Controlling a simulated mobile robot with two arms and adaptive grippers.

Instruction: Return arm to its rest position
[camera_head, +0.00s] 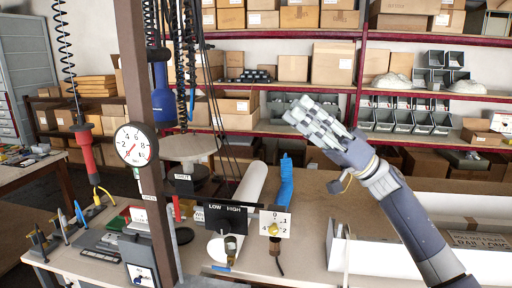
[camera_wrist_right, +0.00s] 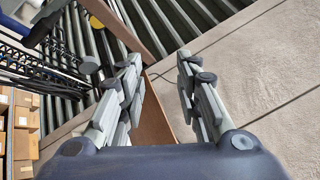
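My right gripper (camera_head: 308,118) shows in the head view, raised above the workbench with its arm coming in from the lower right. In the right wrist view the two fingers of my right gripper (camera_wrist_right: 158,85) stand apart with nothing between them, so it is open and empty. A white open box (camera_head: 375,258) stands on the bench below my right arm. My left arm and left gripper are in neither view.
A brown post (camera_head: 140,90) with a round gauge (camera_head: 136,144) stands at the left. A LOW/HIGH panel (camera_head: 226,219), a white roll (camera_head: 250,185) and a blue tool (camera_head: 286,182) are at the bench's middle. Shelves with cardboard boxes (camera_head: 333,64) and grey bins (camera_head: 405,118) line the back.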

